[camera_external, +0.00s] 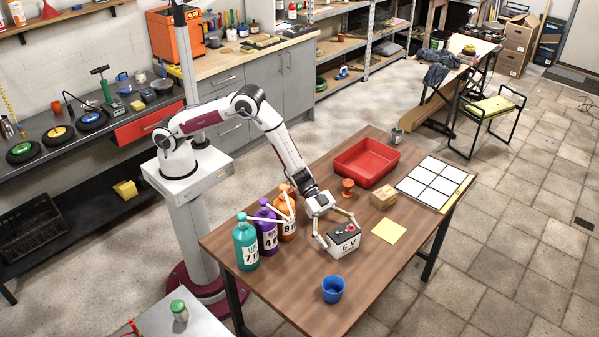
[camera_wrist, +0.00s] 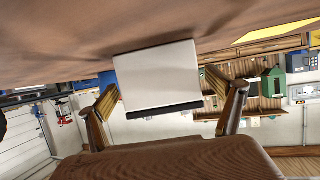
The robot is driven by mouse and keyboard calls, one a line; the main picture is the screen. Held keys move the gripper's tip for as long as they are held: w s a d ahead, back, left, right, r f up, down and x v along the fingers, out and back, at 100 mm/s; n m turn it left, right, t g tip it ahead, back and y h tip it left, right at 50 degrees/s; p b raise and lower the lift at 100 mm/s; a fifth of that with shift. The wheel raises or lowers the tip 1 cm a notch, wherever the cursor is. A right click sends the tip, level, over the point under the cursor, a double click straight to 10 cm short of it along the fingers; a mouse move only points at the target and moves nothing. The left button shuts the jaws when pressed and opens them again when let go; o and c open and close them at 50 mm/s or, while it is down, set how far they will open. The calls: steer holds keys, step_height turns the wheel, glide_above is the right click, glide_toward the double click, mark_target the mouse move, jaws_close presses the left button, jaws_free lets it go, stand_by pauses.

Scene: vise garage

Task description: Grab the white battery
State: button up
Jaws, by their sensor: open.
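The white battery (camera_external: 345,240) is a boxy block with a dark top, a red part on it and "6V" on its side. It sits on the wooden table (camera_external: 300,305). My gripper (camera_external: 338,229) is at the battery, with its fingers spread on either side of it. In the wrist view the battery's plain white face (camera_wrist: 158,78) fills the middle, between the two open fingers of my gripper (camera_wrist: 165,105). A gap shows beside at least the right finger. Whether the left finger touches the battery I cannot tell.
Teal (camera_external: 246,243), purple (camera_external: 267,228) and orange (camera_external: 287,215) bottles stand left of my gripper. A blue cup (camera_external: 333,289) stands in front. A yellow note (camera_external: 389,231), wooden block (camera_external: 383,198), orange spool (camera_external: 347,188), red tray (camera_external: 366,162) and white grid board (camera_external: 432,184) lie right and behind.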

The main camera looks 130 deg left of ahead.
mark_target(344, 232)
steer(key=shift+x, duration=0.85)
steer(key=shift+f, duration=0.1)
steer(key=c, duration=1.6)
steer(key=shift+w+r, duration=0.1)
steer(key=shift+r, duration=0.1)
steer(key=c, duration=0.5)
steer(key=shift+r, duration=5)
